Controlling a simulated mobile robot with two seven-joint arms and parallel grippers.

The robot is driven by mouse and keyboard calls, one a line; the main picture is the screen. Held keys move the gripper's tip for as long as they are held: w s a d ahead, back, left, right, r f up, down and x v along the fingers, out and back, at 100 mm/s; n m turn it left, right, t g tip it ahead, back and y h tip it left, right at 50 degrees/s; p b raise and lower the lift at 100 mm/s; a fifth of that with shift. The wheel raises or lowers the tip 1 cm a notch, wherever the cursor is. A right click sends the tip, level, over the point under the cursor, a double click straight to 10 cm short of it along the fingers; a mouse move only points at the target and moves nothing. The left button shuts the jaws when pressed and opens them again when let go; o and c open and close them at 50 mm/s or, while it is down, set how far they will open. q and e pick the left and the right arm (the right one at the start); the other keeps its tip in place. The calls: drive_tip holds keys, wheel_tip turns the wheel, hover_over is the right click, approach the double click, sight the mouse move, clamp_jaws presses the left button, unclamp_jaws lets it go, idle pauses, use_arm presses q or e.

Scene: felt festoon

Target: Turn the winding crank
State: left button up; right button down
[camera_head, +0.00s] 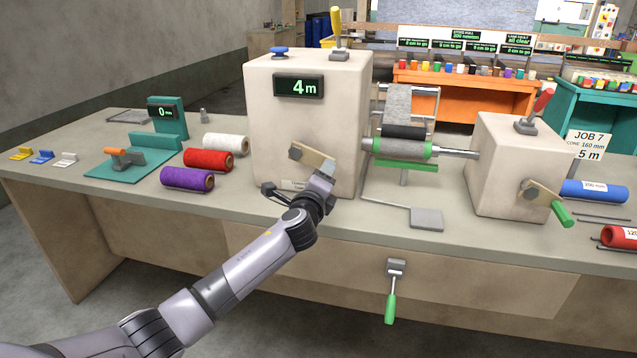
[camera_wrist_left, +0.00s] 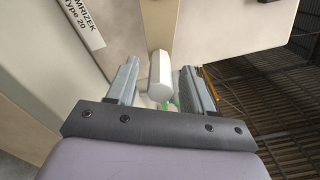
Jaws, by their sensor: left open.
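The large beige box (camera_head: 275,125) has a display reading 4 m and a crank (camera_head: 312,157) on its front, its arm slanting down to the right. My left gripper (camera_head: 325,180) is at the outer end of this crank. In the left wrist view a pale crank handle (camera_wrist_left: 160,72) lies between the fingers of my left gripper (camera_wrist_left: 160,82), which are open with gaps on both sides. In the head view the gripper mostly hides the handle. The smaller box (camera_head: 512,165) at right has another crank with a green handle (camera_head: 562,213). My right gripper is not in view.
A roller (camera_head: 402,150) with grey felt spans the boxes. White, red and purple spools (camera_head: 188,178) lie left of the large box. A grey pedal-like plate (camera_head: 427,217) sits near the bench's front edge. A green-handled lever (camera_head: 391,305) hangs on the front panel.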

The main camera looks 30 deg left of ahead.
use_arm(q)
drive_tip(key=shift+v, duration=1.95)
